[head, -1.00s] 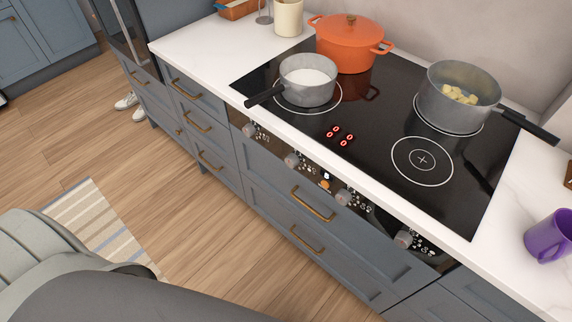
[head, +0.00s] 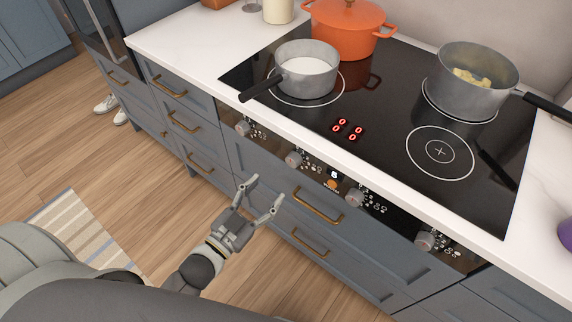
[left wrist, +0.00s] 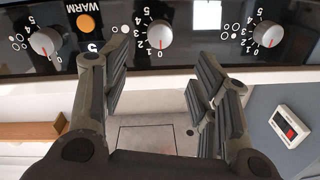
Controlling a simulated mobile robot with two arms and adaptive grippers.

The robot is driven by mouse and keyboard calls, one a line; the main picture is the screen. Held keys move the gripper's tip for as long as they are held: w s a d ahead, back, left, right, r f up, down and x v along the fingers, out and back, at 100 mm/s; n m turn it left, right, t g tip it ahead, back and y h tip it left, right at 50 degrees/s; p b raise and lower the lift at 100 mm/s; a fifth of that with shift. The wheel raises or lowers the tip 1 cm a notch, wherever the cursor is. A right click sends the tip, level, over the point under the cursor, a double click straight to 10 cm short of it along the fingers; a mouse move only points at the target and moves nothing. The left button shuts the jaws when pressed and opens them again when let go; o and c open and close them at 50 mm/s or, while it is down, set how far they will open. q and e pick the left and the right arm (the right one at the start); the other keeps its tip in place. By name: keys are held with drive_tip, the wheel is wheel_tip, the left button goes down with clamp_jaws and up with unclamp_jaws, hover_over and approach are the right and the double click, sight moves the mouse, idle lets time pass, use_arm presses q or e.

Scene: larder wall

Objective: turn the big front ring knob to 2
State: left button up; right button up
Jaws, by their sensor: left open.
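A row of several grey control knobs sits on the black panel under the counter edge: far left knob (head: 243,128), second knob (head: 293,159), third knob (head: 354,197) and far right knob (head: 425,240). The ring symbols beside them are too small to tell which is the big front ring's. The red display (head: 347,130) shows zeros. My left gripper (head: 265,191) is open and empty, in front of the drawers and below the second knob. In the left wrist view, a knob (left wrist: 160,34) lies beyond my open fingers (left wrist: 160,62), its red mark at 0. My right gripper is out of view.
On the hob (head: 390,110) are a small pan of white liquid (head: 306,68), an orange pot (head: 348,30) and a grey pot (head: 478,82) with yellow pieces. Drawer handles (head: 318,204) stick out near my gripper.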

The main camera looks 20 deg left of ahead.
sight(290, 163)
use_arm(q)
drive_tip(key=p+x, duration=0.1)
drive_tip(key=x, duration=0.9)
drive_tip(key=shift+w+f, duration=0.1)
drive_tip(key=c, duration=1)
drive_tip(key=shift+c, duration=0.2)
drive_tip(key=shift+m, duration=0.3)
drive_tip(key=m, duration=0.5)
drive_tip(key=shift+f+m, duration=0.1)
drive_tip(key=shift+m, duration=0.2)
drive_tip(key=m+b, duration=0.1)
drive_tip(key=m, duration=0.4)
drive_tip(key=shift+m+b, duration=0.3)
drive_tip(key=shift+m, duration=0.1)
